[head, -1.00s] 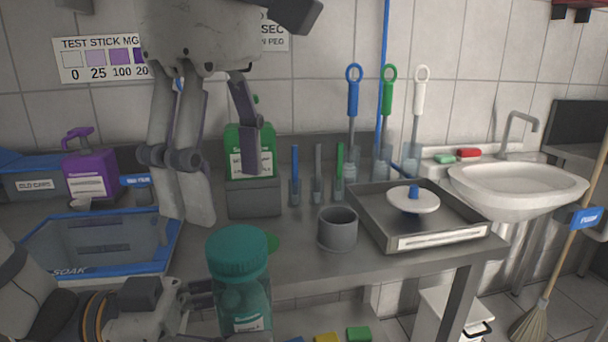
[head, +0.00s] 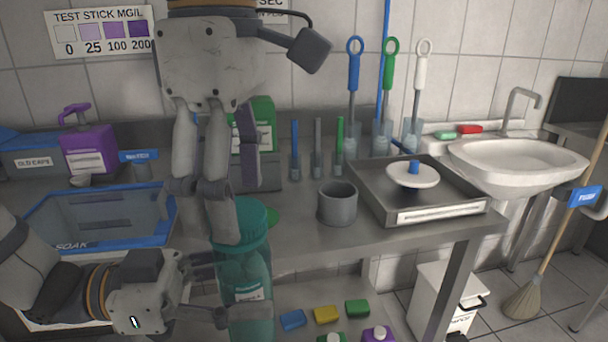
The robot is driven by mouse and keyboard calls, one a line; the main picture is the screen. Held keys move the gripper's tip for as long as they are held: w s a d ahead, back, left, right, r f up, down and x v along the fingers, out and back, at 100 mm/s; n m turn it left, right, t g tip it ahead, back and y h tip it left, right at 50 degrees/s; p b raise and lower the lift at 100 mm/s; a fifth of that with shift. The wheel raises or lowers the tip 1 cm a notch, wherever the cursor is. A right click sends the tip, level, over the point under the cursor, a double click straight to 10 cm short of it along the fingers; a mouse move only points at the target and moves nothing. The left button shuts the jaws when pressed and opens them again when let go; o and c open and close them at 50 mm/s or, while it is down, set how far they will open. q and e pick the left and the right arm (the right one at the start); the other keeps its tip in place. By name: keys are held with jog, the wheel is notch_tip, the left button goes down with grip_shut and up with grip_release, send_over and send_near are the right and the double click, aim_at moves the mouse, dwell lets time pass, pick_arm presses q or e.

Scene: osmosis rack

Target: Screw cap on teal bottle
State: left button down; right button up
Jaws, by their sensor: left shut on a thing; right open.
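The teal bottle (head: 250,292) stands upright at the front edge of the counter, its see-through body carrying a white label. The ribbed teal cap (head: 245,218) sits on its top; I cannot tell how tightly. My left gripper (head: 226,288) comes in from the lower left and is shut on the bottle's body. My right gripper (head: 236,200) hangs down from above, open, at the cap. One finger overlaps the cap's left side; the other finger's tip is hidden, and contact is unclear.
A grey cup (head: 338,204) and a metal tray (head: 441,212) stand right of the bottle. The blue-rimmed soak bin (head: 165,222) is at left. A green bottle (head: 264,112) is behind my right gripper. Coloured blocks (head: 326,314) lie below.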

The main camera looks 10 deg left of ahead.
jog(key=shift+f, duration=0.65)
jog(key=c, duration=1.2)
jog(key=shift+m, duration=0.8)
jog(key=shift+c, duration=0.2)
jog(key=o, duration=1.3)
